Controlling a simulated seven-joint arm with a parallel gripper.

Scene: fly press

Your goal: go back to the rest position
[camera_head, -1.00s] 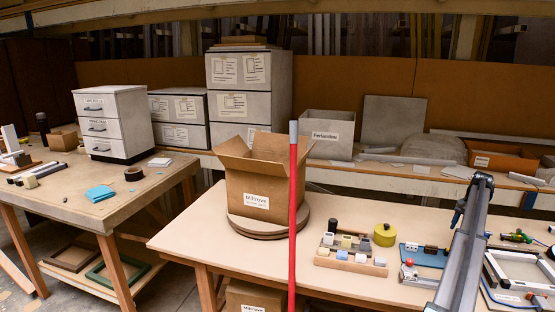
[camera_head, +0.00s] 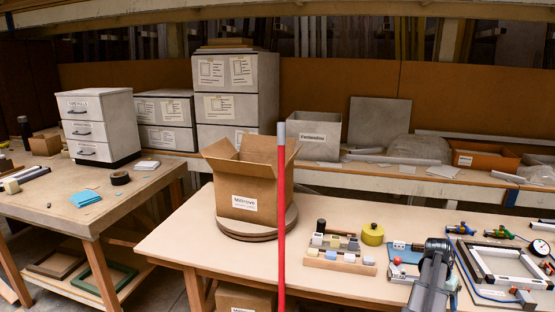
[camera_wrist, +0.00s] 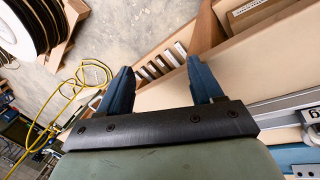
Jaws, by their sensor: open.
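My gripper (camera_wrist: 158,88) shows in the wrist view with its two blue fingers spread apart and nothing between them. Beyond the fingers lie the edge of a pale wooden surface with several slots or blocks, and the grey floor. In the head view only a grey link of my arm shows at the lower right, over the front of the right table (camera_head: 190,232). My gripper itself cannot be seen there.
An open cardboard box (camera_head: 247,185) stands on a round turntable (camera_head: 235,228). A red pole (camera_head: 281,225) rises in front. A block rack (camera_head: 340,258), yellow tape roll (camera_head: 373,234) and metal frame (camera_head: 508,266) are on the table. A yellow cable (camera_wrist: 70,97) lies on the floor.

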